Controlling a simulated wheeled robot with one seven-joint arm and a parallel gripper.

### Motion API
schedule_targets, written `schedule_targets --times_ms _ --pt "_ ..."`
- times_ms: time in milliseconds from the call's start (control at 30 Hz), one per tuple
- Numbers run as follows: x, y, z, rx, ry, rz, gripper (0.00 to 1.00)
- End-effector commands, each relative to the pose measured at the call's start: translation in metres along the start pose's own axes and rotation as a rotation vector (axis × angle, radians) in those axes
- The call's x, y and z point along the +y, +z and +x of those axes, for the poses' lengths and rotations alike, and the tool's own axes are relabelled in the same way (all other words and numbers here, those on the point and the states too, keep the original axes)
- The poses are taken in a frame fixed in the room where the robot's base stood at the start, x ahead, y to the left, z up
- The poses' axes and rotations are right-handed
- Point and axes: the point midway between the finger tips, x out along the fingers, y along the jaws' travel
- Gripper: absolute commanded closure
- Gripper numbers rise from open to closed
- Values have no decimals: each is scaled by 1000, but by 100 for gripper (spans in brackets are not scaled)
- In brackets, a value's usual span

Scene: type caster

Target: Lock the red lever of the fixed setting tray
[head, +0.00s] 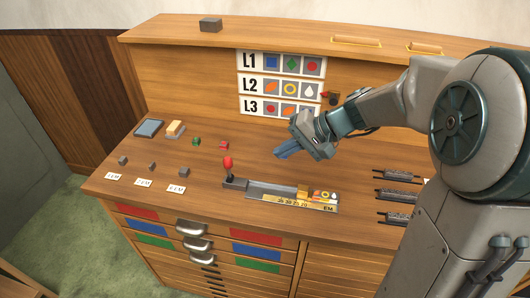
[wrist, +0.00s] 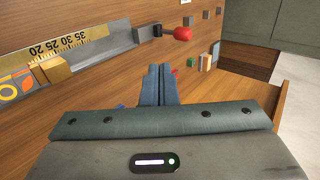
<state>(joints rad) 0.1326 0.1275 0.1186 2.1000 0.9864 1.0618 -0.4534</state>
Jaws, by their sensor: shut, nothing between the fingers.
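The fixed setting tray (head: 270,189) lies on the desk near the front edge, with a number scale along its front. Its red lever (head: 228,163) stands up at the tray's left end in the head view. In the wrist view the red lever (wrist: 178,34) shows near the top, beyond the fingertips, and the tray's grey channel (wrist: 105,50) runs to its left. A tan block (head: 303,191) sits at the tray's right end. My gripper (head: 281,153) is shut and empty above the desk, behind and to the right of the lever, apart from it. It also shows in the wrist view (wrist: 159,70).
A small green piece (head: 196,141) and a red piece (head: 223,145) lie behind the lever. Small grey blocks (head: 183,172) with labels are at the left. Several dark trays (head: 397,194) lie at the right. A sign board (head: 280,85) stands at the back.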

Motion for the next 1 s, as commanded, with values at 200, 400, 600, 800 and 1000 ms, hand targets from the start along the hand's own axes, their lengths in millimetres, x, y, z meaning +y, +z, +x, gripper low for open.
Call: schedule_targets --times_ms 200,400,600,800,1000 --pt "0 2 42 -8 2 3 100" --pt "0 2 85 -7 1 2 100" --pt "-19 1 108 -4 2 -1 100" --pt "-26 1 118 -1 2 0 100" --pt "-27 0 119 0 2 0 100"
